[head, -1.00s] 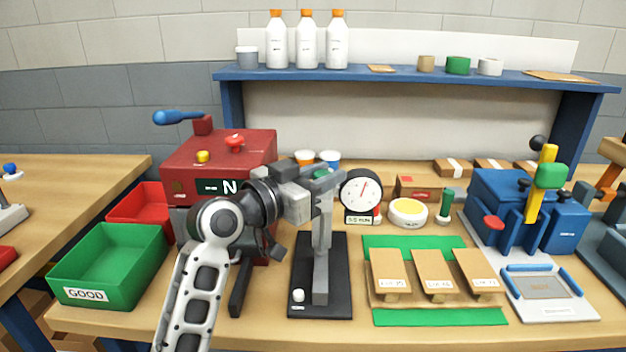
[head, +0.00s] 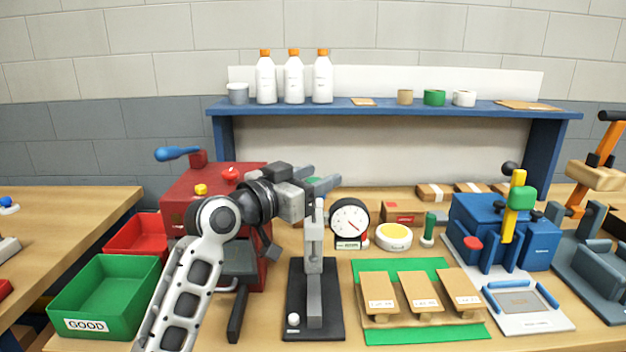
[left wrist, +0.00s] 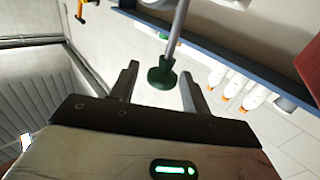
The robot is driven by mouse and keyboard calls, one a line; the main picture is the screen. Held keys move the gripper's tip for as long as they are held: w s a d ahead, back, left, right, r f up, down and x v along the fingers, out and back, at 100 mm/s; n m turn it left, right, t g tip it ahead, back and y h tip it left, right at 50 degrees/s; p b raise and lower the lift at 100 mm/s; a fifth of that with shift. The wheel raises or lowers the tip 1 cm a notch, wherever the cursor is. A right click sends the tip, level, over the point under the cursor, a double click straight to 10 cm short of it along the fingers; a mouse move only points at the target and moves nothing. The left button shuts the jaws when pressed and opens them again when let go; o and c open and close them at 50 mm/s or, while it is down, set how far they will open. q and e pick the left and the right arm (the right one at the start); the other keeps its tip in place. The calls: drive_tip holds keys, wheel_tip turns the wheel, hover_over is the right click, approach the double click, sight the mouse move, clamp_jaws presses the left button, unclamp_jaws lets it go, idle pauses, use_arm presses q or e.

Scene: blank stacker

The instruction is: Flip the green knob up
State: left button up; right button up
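The green knob (left wrist: 162,78) is dark green and sits on the end of a grey rod in the left wrist view. My left gripper (left wrist: 158,88) is open, with one finger on each side of the knob and a visible gap to each. In the head view my left gripper (head: 318,180) is above the grey gauge stand (head: 314,290), and only a bit of green (head: 322,186) shows between its fingers. The round white dial (head: 349,218) is just right of the gripper. My right gripper is not in view.
A red machine (head: 190,200) with a blue-handled lever stands behind my left arm. A green bin (head: 105,300) is at the left. A green mat (head: 425,334) with several tan blocks lies right of the stand. A blue press (head: 478,220) stands farther right.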

use_arm(q)
drive_tip(key=b+v, duration=0.3)
drive_tip(key=v, duration=1.3)
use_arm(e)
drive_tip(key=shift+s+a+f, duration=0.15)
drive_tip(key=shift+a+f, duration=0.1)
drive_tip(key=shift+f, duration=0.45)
